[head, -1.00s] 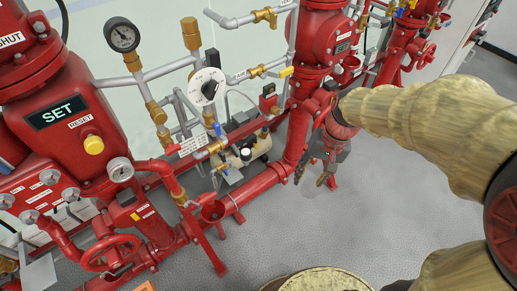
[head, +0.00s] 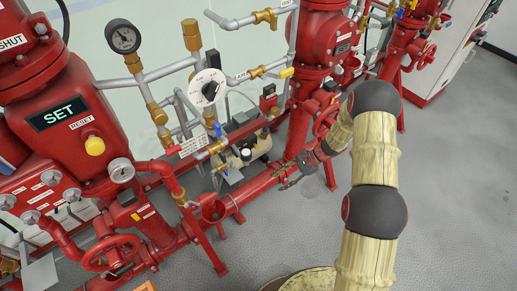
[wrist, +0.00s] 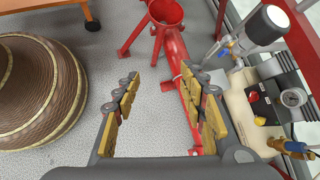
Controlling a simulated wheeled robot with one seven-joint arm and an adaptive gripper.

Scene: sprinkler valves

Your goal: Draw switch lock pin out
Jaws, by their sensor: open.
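I cannot make out the switch lock pin for certain in either view. In the head view a round white dial with a black rotary switch (head: 209,90) is mounted among the grey pipes. Below it a white tag (head: 194,146) sits beside a small red piece (head: 172,150). The dial is not seen there.
A red pipe (wrist: 184,92) runs just beyond my fingers, with a red funnel (wrist: 165,12) at its far end. A compressor (wrist: 262,103) stands to the right. A red valve body marked SET (head: 62,115) fills the head view's left. Grey floor (head: 450,200) is open at right.

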